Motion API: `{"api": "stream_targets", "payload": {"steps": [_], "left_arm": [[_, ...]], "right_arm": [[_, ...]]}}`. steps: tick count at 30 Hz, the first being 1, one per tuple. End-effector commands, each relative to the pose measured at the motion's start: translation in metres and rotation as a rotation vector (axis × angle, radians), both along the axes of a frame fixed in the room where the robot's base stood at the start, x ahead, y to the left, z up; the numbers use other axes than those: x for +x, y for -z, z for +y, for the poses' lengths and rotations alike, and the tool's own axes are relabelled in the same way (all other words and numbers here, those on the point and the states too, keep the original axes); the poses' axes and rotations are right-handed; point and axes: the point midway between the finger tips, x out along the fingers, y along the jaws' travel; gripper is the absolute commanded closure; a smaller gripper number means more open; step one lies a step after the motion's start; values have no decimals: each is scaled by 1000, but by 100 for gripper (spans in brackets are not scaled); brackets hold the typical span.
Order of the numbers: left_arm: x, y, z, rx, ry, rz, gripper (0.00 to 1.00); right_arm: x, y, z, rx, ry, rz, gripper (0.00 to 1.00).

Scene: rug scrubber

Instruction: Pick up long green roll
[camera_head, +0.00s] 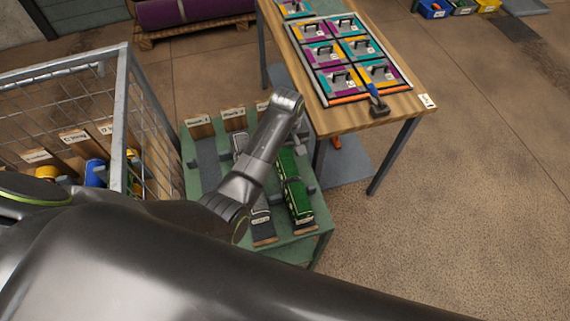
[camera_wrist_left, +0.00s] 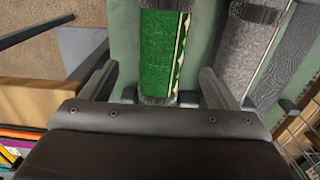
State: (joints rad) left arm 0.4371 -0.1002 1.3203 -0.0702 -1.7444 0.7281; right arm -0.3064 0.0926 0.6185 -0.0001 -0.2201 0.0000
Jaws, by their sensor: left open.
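The long green roll (camera_head: 295,190), with a pale patterned stripe and dark ends, lies lengthwise in the right-hand slot of a green rack (camera_head: 189,152). In the left wrist view, the green roll (camera_wrist_left: 160,55) lies between the spread fingers of my left gripper (camera_wrist_left: 160,72). The gripper is open, with a finger on either side of the roll and a visible gap at each side. I cannot tell the height of the fingertips over it. In the head view, my left arm covers part of the rack and roll. My right gripper is out of view.
Grey rolls (camera_wrist_left: 238,50) lie beside the green one. A wooden table (camera_head: 350,118) with colourful handled panels (camera_head: 345,55) stands close at the rack's right. A wire cage (camera_head: 125,120) is at its left. A purple roll (camera_head: 185,10) lies on a pallet behind.

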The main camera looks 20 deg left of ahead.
Motion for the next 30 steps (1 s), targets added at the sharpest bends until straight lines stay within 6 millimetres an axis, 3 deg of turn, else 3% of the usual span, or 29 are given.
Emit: {"api": "stream_targets", "payload": {"steps": [3,8,21,30], "left_arm": [[0,15,0,0,0,2,18],[0,24,0,0,0,0,18],[-2,71,3,0,0,0,18],[-2,75,3,0,0,-1,18]], "right_arm": [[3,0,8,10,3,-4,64],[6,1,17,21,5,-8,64],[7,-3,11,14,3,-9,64],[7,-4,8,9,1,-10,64]]}}
